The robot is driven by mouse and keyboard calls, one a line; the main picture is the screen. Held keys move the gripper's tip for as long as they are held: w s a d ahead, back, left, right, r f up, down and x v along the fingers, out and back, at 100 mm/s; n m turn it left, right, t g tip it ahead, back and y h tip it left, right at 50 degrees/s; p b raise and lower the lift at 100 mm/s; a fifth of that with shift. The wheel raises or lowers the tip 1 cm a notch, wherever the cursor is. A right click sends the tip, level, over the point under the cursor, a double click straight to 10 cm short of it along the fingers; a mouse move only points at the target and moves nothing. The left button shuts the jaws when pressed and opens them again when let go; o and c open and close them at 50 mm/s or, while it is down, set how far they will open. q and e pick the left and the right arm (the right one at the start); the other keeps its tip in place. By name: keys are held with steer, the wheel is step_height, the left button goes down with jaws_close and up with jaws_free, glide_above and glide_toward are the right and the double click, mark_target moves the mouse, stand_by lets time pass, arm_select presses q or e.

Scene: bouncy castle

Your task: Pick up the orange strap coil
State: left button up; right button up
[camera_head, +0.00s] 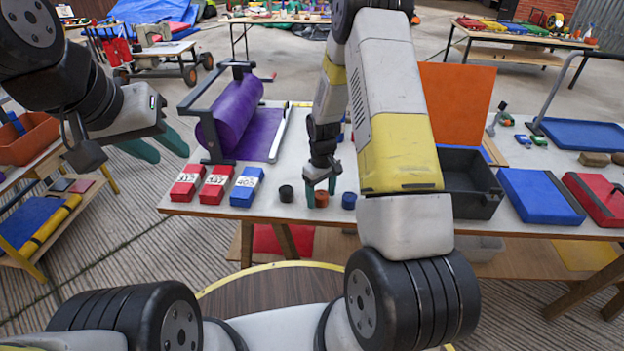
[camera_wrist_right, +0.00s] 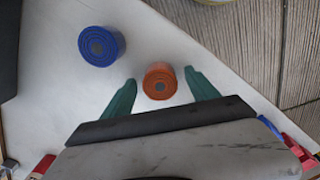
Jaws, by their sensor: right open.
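The orange strap coil (camera_head: 321,199) stands near the table's front edge, between a dark coil (camera_head: 286,194) and a blue coil (camera_head: 349,201). In the right wrist view the orange coil (camera_wrist_right: 158,71) lies between the two green fingers of my right gripper (camera_wrist_right: 160,80), with a gap on each side. The blue coil (camera_wrist_right: 100,45) is up and to the left there. In the head view my right gripper (camera_head: 321,187) is open and points down at the orange coil. My left gripper (camera_head: 170,151) is open and empty, off the table's left end.
Red boxes (camera_head: 187,183) and a blue box (camera_head: 246,187) with number labels stand left of the coils. A purple roll (camera_head: 232,112) on a frame is behind them. A black open crate (camera_head: 470,192) stands right of my right arm.

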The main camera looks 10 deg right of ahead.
jaws_close()
steer(key=shift+r, duration=0.1)
